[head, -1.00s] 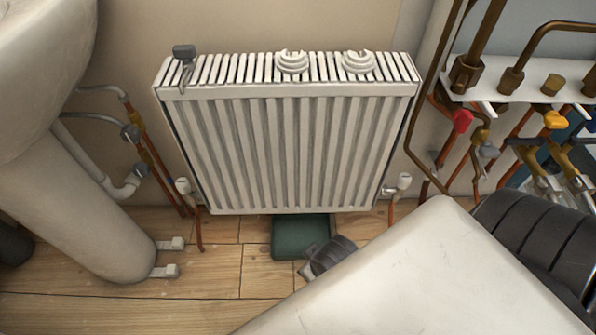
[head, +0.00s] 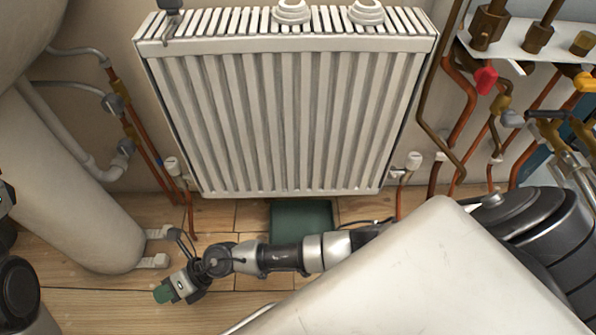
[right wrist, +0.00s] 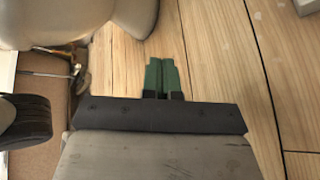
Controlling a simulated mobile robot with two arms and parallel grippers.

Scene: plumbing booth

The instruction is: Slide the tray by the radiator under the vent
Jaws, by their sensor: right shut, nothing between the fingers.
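The dark green tray (head: 302,217) lies flat on the floor under the middle of the radiator (head: 290,120). Its back part is hidden beneath the radiator and its front is partly hidden by my right arm. My right gripper (head: 165,294) is low over the floor, left of the tray and apart from it, in front of the basin pedestal. Its green fingers also show in the right wrist view (right wrist: 161,78), together and empty. A grey fitting (head: 170,20) sits at the radiator's top left corner; I cannot tell whether it is the vent. My left gripper is not seen.
The white basin pedestal (head: 85,205) stands at the left, with small white blocks (head: 152,261) at its foot. Radiator valves with copper pipes stand at left (head: 172,167) and right (head: 413,161). Bare wooden floor (head: 95,307) lies in front of the pedestal.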

